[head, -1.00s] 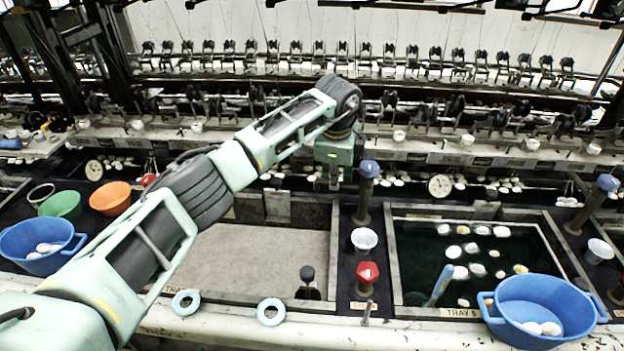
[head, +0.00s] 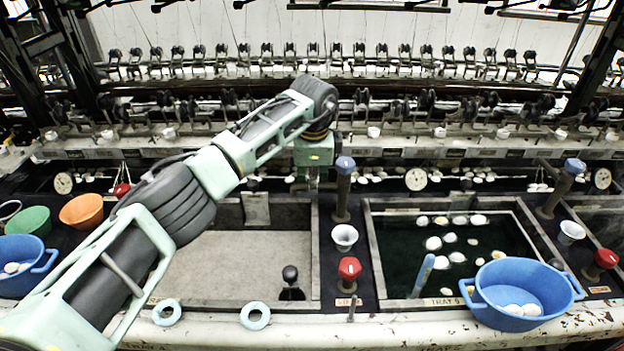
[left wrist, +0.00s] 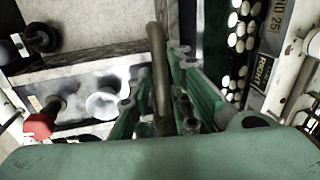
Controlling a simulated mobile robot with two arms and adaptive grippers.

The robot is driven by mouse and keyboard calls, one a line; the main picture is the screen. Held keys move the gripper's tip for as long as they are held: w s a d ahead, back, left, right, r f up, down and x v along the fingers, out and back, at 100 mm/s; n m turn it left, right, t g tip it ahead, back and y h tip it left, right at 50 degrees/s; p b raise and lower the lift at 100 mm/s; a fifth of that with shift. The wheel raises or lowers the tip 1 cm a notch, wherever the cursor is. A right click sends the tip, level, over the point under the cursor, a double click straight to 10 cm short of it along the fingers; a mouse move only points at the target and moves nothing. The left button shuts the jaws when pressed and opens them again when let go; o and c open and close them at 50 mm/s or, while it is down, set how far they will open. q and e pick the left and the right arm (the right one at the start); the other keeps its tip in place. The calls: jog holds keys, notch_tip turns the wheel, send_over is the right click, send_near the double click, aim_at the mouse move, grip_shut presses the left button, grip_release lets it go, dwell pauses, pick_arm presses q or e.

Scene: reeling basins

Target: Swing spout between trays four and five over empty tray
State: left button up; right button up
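The spout between the trays is a dark upright post with a blue cap (head: 344,165). It stands on the divider between the pale, empty-looking tray on the left (head: 240,262) and the water-filled tray five on the right (head: 374,250). My left gripper (head: 314,178) points down just left of the post. In the left wrist view, the spout's pipe (left wrist: 158,65) runs between the green fingers of my left gripper (left wrist: 165,90). The fingers lie close on both sides; I cannot tell whether they press on it. My right gripper is not in view.
A white funnel cup (head: 344,236) and a red knob (head: 349,268) stand on the divider. A blue basin (head: 525,295) sits at the front of tray five. Two pale rings (head: 255,315) lie on the front ledge. A machine row (head: 300,110) runs behind.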

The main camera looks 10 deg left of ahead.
pick_arm(q)
jog(key=shift+o, duration=1.3)
notch_tip(320, 180, up, 12)
jog(key=s, duration=0.2)
jog(key=shift+s+d, duration=0.15)
jog(key=shift+f, duration=0.1)
dwell(1.1)
